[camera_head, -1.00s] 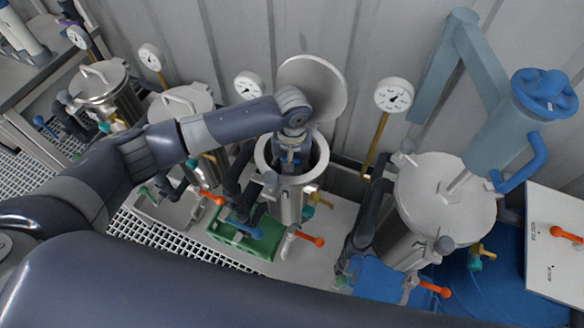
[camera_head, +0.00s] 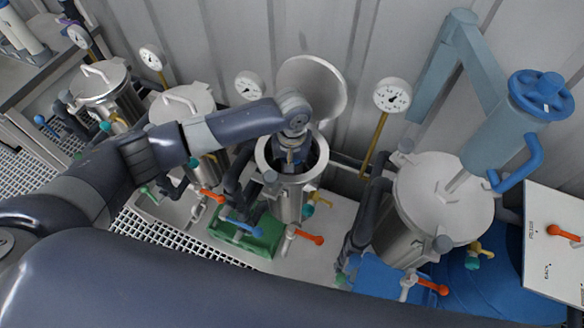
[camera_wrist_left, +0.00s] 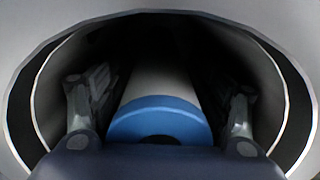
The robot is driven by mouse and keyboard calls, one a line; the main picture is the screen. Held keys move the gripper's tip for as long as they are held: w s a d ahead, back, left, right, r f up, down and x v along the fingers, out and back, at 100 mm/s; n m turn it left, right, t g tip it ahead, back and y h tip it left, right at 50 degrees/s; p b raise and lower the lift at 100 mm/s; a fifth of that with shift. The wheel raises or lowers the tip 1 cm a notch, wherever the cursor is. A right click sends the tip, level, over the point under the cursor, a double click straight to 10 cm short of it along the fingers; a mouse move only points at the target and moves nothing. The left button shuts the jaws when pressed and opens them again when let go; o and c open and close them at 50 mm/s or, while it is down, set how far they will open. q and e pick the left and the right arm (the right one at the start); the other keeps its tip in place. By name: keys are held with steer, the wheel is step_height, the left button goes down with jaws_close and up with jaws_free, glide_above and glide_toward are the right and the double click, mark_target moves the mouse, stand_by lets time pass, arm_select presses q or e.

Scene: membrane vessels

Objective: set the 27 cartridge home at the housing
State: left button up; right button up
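The open housing (camera_head: 290,203) is a steel vessel in the middle of the head view, its round lid (camera_head: 325,88) swung up behind it. My left gripper (camera_head: 291,158) points down into its mouth. In the left wrist view the pale cartridge (camera_wrist_left: 160,78) with a blue end cap (camera_wrist_left: 160,120) lies inside the dark bore. The fingers of my left gripper (camera_wrist_left: 160,110) stand either side of it, with dark gaps showing between them and the cartridge. The cartridge's far end is hidden in shadow, and no number is readable. My right gripper is not in view.
A closed vessel (camera_head: 443,200) under a blue-grey arm with a blue handwheel (camera_head: 542,90) stands at right. Other closed vessels (camera_head: 105,90) stand at left. Pressure gauges (camera_head: 392,95) line the corrugated wall. Orange-handled valves (camera_head: 305,236) stick out low in front.

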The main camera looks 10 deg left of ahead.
arm_select(q)
step_height(320, 180, up, 12)
stand_by(0.6)
stand_by(0.4)
